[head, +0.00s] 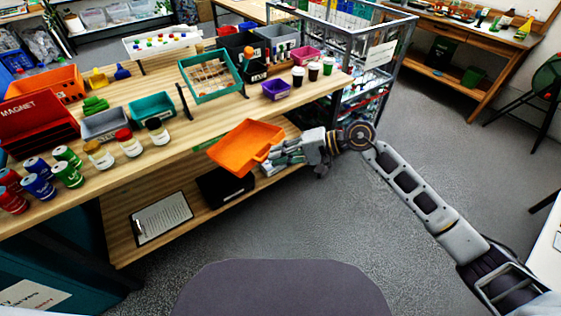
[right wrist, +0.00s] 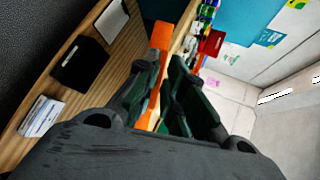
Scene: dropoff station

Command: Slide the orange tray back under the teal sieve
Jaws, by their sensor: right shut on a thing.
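The orange tray (head: 243,146) is tilted at the front edge of the wooden table, in front of and below the teal sieve. My right gripper (head: 277,154) is shut on the tray's right end. In the right wrist view the orange tray (right wrist: 158,50) shows as a narrow strip between the fingers (right wrist: 160,85). The teal sieve (head: 209,74) is a frame with a mesh, standing raised on dark supports on the tabletop. The space below it holds no tray that I can see. My left gripper is not in view.
Jars (head: 130,143), cans (head: 38,187), a grey bin (head: 104,124) and a teal bin (head: 152,107) stand left of the tray. A purple bin (head: 275,90) and several cups stand right of the sieve. A lower shelf holds a clipboard (head: 161,219) and a black box (head: 225,187).

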